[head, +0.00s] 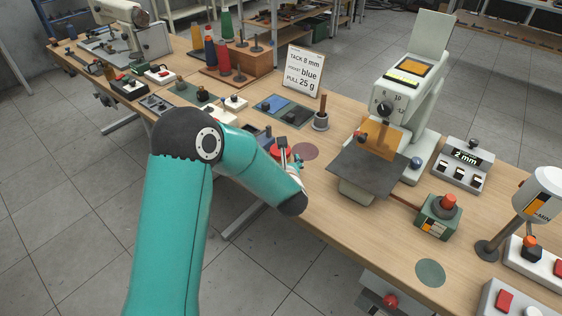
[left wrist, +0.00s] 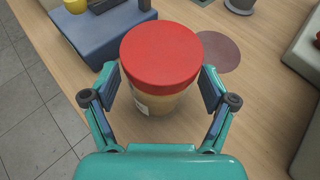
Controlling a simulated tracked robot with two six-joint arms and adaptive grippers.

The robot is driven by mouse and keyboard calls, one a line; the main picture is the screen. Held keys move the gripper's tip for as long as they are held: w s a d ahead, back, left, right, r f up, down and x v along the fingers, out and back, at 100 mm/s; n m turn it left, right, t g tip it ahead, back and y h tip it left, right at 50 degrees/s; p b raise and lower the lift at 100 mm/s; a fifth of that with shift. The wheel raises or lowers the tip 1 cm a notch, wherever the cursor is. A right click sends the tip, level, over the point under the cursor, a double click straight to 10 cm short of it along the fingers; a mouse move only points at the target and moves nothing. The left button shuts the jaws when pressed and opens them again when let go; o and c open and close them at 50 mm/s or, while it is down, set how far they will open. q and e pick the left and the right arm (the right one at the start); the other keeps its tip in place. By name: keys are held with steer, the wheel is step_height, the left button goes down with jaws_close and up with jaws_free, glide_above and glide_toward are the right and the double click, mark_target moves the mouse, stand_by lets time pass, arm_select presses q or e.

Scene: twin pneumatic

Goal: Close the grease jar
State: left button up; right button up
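The grease jar (left wrist: 160,102) stands upright on the wooden bench, with a tan body and a pale label. Its wide red lid (left wrist: 161,53) sits on top; I cannot tell whether it is tightened. The lid also shows in the head view (head: 281,153), where my arm hides most of the jar. My left gripper (left wrist: 162,90) is open, with one finger on each side of the jar just below the lid, and small gaps seem to show beside the jar. My right gripper is not in view.
A flat mauve disc (head: 305,151) lies right beside the jar. A blue block with knobs (left wrist: 98,32) stands close behind it on the left. A cream machine (head: 408,107) with a dark plate stands to the right. The bench's front edge is near.

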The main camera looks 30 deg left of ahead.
arm_select(q)
steer(key=shift+r, duration=0.15)
steer(key=shift+s+d, duration=0.25)
steer(key=shift+s, duration=0.05)
steer(key=b+v, duration=0.2)
steer(key=v, duration=0.9)
steer(key=shift+s+d, duration=0.15)
